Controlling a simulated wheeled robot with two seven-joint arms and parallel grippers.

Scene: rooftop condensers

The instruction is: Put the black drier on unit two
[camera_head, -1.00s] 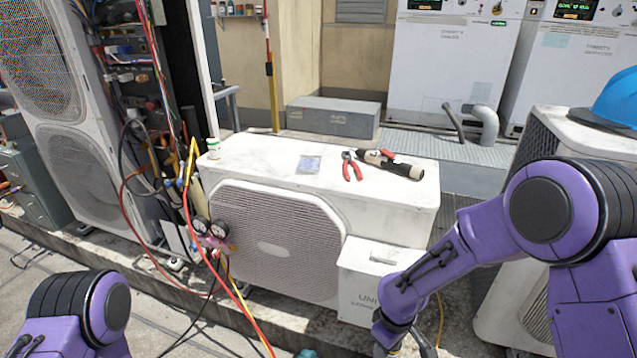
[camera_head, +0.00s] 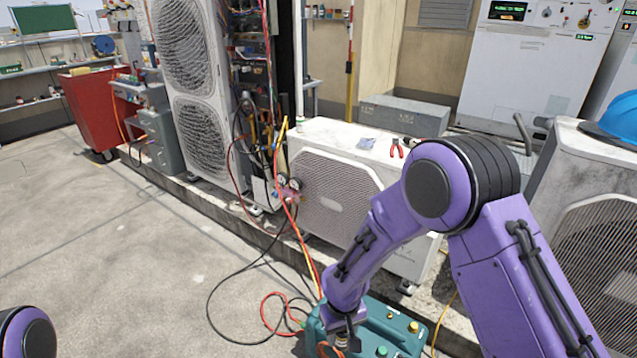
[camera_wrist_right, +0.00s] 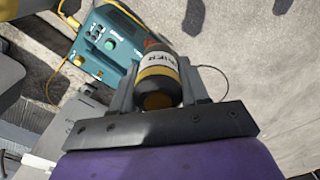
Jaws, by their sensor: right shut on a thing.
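My right gripper (camera_head: 343,335) points down over the teal machine in the head view. In the right wrist view it is shut on a black drier (camera_wrist_right: 160,72), a dark cylinder with a cream lettered band and a gold-brown end, between the two fingers. The low white condenser (camera_head: 335,180) stands in the middle of the head view; no unit number is readable on it now. A dark-ended cylinder (camera_head: 410,142) lies on its top, mostly hidden by my right arm. My left gripper is out of view.
The teal machine (camera_head: 375,325) and looped hoses (camera_head: 255,285) lie on the ground before the condenser. Red pliers (camera_head: 397,149) and a small card (camera_head: 366,143) lie on its top. A condenser with a blue hard hat (camera_head: 620,118) stands right. Floor at left is clear.

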